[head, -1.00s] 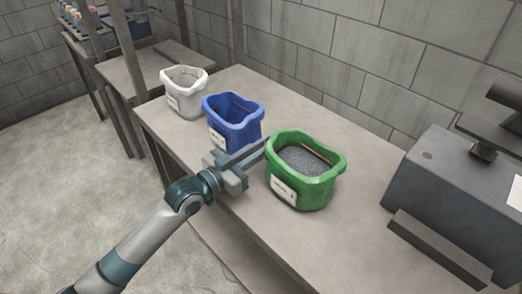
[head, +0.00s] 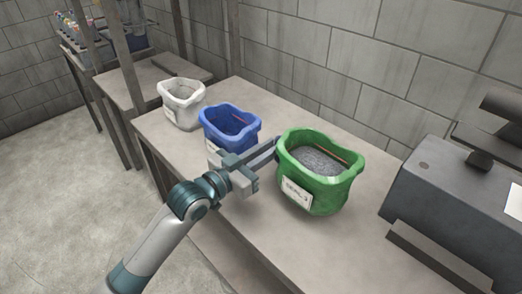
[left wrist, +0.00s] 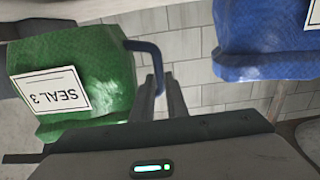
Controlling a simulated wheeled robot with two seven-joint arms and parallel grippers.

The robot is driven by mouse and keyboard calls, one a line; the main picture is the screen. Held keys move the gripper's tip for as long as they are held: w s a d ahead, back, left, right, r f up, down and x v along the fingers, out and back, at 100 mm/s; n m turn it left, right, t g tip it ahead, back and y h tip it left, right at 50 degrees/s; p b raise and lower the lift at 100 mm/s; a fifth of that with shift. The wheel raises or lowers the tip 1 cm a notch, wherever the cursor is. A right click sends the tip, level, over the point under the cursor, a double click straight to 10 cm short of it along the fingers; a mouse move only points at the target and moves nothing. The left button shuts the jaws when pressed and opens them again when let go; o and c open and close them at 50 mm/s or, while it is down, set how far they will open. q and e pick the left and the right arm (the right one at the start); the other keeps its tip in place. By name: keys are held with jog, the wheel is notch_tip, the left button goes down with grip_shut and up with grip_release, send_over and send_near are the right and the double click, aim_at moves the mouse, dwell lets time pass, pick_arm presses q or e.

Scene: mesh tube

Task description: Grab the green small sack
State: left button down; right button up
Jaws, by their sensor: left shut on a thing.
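The green small sack (head: 318,195) is open-topped, filled with grey grains, with a white label. It is at the table's right part in the head view and appears slightly raised off the top. In the left wrist view the green sack (left wrist: 95,70) is at left, its label reading "SEAL 3", with a dark blue looped handle on its side. My left gripper (head: 268,150) is at the sack's left side. Its fingers, also in the left wrist view (left wrist: 163,98), are shut on that handle. My right gripper is not in view.
A blue sack (head: 229,132) stands just left of my gripper, close to it, and a white sack (head: 182,105) stands farther back left. A grey machine (head: 450,195) is to the right. The table (head: 350,245) is bare in front of the machine.

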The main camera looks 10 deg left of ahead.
aim_at(287, 146)
pick_arm(q)
jog(key=d+r, duration=0.1)
jog(key=s+d+r, duration=0.1)
jog(key=d, duration=0.1)
jog(key=d+r, duration=0.1)
jog(key=shift+s+d, duration=0.2)
jog(key=shift+d, duration=0.1)
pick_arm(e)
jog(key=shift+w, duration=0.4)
pick_arm(q)
jog(key=shift+s+d+r, duration=0.2)
jog(key=shift+d+r, duration=0.4)
jog(key=shift+d, duration=0.15)
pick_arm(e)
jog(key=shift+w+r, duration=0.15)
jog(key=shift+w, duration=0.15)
pick_arm(q)
jog(key=shift+s+d+r, duration=0.15)
jog(key=shift+d, duration=0.25)
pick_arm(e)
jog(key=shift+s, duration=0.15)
pick_arm(q)
jog(key=shift+s+d+r, duration=0.15)
jog(key=shift+d+r, duration=0.2)
jog(key=shift+d, duration=0.1)
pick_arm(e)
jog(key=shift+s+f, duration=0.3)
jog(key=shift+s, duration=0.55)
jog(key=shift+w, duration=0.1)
